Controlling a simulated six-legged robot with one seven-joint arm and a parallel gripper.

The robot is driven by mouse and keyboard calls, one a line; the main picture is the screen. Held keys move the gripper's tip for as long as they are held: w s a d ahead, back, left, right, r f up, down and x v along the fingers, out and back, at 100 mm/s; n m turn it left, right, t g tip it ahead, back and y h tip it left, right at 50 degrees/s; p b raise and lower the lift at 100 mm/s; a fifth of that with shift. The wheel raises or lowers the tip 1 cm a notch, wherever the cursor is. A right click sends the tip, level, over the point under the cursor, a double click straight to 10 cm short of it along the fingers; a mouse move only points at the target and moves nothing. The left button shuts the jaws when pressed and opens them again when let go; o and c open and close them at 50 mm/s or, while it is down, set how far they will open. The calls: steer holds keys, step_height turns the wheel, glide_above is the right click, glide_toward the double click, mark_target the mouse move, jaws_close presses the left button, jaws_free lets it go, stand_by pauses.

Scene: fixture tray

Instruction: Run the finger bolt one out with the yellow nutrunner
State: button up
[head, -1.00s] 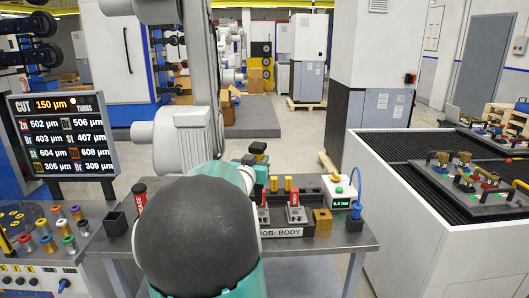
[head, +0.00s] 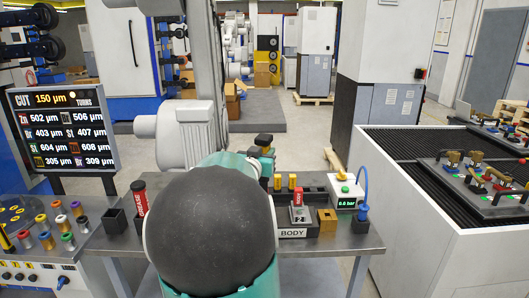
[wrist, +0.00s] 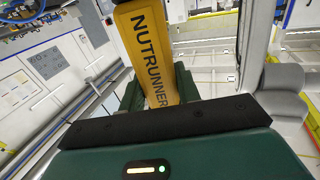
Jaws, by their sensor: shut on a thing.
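The yellow nutrunner (wrist: 148,45) fills the upper middle of the wrist view, its name printed along its side. My gripper (wrist: 158,88) is shut on it, with dark green jaws on either side. The fixture tray (head: 487,208) lies on the dark slatted bed at right, carrying several tan clamps (head: 453,158) and small coloured parts. I cannot tell which part is finger bolt one.
The bench (head: 345,241) holds a red grease tube (head: 139,196), a black open box (head: 115,221), a tan block (head: 327,219) and a white gauge box (head: 345,190) with a blue hose. A display (head: 62,128) stands left. The white machine wall (head: 425,235) rises between bench and tray.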

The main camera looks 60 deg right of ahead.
steer(key=shift+d+f, duration=0.2)
steer(key=shift+f, duration=0.3)
steer(key=shift+s+a+f, duration=0.1)
steer(key=shift+a+f, duration=0.1)
steer(key=shift+f, duration=0.3)
steer(key=shift+d+f, duration=0.1)
steer(key=shift+f, duration=2.6)
stand_by(0.5)
steer(key=shift+r, duration=3.3)
